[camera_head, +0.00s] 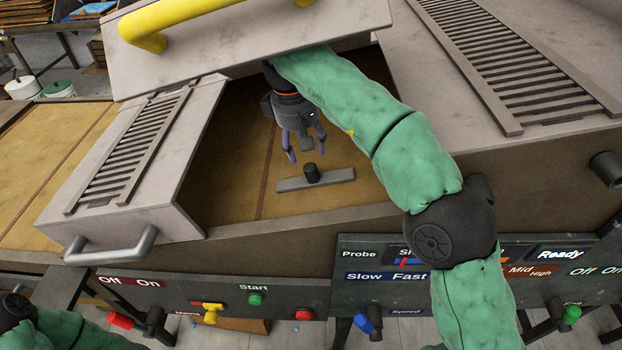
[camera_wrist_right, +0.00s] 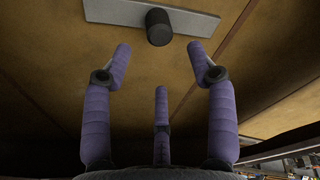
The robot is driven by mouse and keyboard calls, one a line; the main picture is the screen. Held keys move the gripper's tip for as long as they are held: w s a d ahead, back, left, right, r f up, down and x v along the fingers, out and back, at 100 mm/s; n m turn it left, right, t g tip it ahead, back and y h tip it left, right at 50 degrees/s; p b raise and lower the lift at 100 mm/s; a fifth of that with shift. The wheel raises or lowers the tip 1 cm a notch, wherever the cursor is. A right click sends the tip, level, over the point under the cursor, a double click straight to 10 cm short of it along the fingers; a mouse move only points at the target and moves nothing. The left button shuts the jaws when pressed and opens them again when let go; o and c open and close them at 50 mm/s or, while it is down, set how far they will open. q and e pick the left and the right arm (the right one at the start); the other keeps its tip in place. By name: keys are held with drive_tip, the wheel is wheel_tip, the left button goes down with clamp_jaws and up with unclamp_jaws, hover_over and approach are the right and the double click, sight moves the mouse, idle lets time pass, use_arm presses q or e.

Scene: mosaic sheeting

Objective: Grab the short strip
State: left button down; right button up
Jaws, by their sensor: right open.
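The short strip (camera_head: 333,180) is a flat grey bar with a dark round knob (camera_head: 311,172) on top. It lies on the tan bed under the raised cover. In the right wrist view the strip (camera_wrist_right: 205,23) and its knob (camera_wrist_right: 158,27) are at the top, beyond the fingertips. My right gripper (camera_head: 304,150) is open and empty, just above and behind the strip in the head view, apart from it. Its purple fingers (camera_wrist_right: 160,68) are spread in the wrist view. My left arm shows only at the lower left edge of the head view; its gripper is not clearly visible.
A raised grey cover with a yellow handle (camera_head: 143,36) hangs above my right arm. Slotted grey housings (camera_head: 133,150) stand on both sides of the opening. A control panel (camera_head: 240,290) with coloured knobs runs along the front. Bare bed surrounds the strip.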

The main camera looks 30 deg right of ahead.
sight(310, 167)
drive_tip(key=f+b, duration=0.1)
drive_tip(key=f, duration=0.1)
drive_tip(key=f+b, duration=0.1)
drive_tip(key=f, duration=0.1)
drive_tip(key=d+f+b, duration=0.1)
drive_tip(key=f, duration=0.1)
drive_tip(key=shift+s+f+b, duration=0.25)
drive_tip(key=shift+s+b, duration=0.05)
drive_tip(key=shift+s, duration=0.1)
clamp_jaws()
unclamp_jaws()
